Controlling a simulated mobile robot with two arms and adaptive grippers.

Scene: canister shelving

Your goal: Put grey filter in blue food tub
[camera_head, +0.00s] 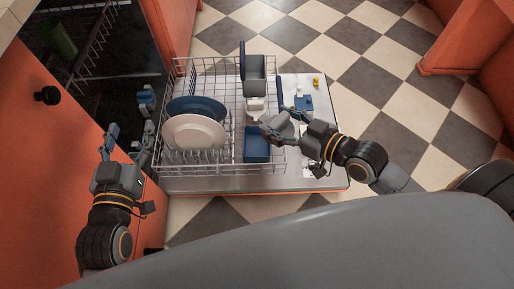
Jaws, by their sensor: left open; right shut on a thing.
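The blue food tub (257,145) stands open in the right front part of the dishwasher rack. My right gripper (284,124) is shut on a small grey thing (275,123), apparently the grey filter. It holds it just behind and right of the blue tub's opening, near the rim. The gripper partly hides the held thing, and I cannot tell whether it touches the rim. My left gripper (129,139) is open and empty, left of the rack near the orange cabinet front.
The wire rack (235,99) holds a white plate (194,133), a dark blue plate (193,106) and a grey tub (255,76) with a blue lid. A small white container (256,104) stands between the tubs. Small blue and yellow items lie on the door's right side.

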